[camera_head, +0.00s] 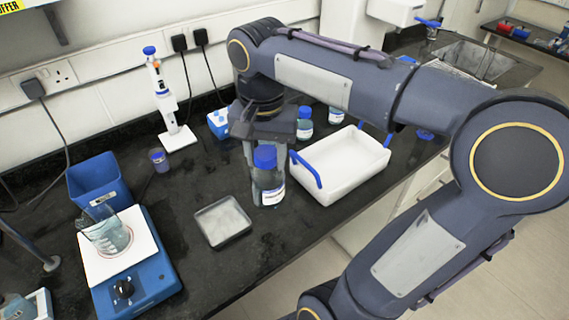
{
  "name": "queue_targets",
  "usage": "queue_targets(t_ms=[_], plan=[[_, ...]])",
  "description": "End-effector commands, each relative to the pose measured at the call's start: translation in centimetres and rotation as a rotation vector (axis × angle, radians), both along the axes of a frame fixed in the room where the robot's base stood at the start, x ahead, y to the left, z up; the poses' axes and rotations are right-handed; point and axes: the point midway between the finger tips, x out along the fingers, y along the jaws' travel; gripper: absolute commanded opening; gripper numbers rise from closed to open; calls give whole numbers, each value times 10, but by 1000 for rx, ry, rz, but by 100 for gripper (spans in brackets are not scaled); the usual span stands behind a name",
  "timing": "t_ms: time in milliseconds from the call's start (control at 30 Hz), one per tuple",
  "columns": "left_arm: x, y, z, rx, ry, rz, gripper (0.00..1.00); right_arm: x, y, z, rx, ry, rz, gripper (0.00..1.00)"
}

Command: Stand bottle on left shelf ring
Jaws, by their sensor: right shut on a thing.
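A clear bottle with a blue cap (268,188) stands upright over the dark bench, between a small grey tray and a white tub. My right gripper (264,147) points down from above and is shut on this bottle near its cap. The arm hides part of the gripper. I cannot tell whether the bottle's base touches the bench. A piece of shelf with a yellow label (12,5) shows at the top left corner, but no ring is visible on it. My left gripper is not in view.
The white tub with blue handles (340,165) is right of the bottle, the grey tray (222,221) left of it. Two more blue-capped bottles (305,123) stand behind. A stirrer with a beaker (140,270), a blue bin (98,184) and a pipette stand (177,138) are further left.

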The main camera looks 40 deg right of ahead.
Motion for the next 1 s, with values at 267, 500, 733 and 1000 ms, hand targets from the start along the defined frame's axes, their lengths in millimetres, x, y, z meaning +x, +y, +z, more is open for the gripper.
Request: queue_targets(t_ms=[267, 500, 733, 1000], plan=[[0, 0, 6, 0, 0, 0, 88, 20, -45, -43, 0, 4, -3, 0], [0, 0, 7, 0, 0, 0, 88, 26, -58, -61, 0, 0, 0, 0], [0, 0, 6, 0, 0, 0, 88, 28, -64, -91, 0, 3, 1, 0], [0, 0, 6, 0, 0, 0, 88, 29, -64, -99, 0, -1, 1, 0]])
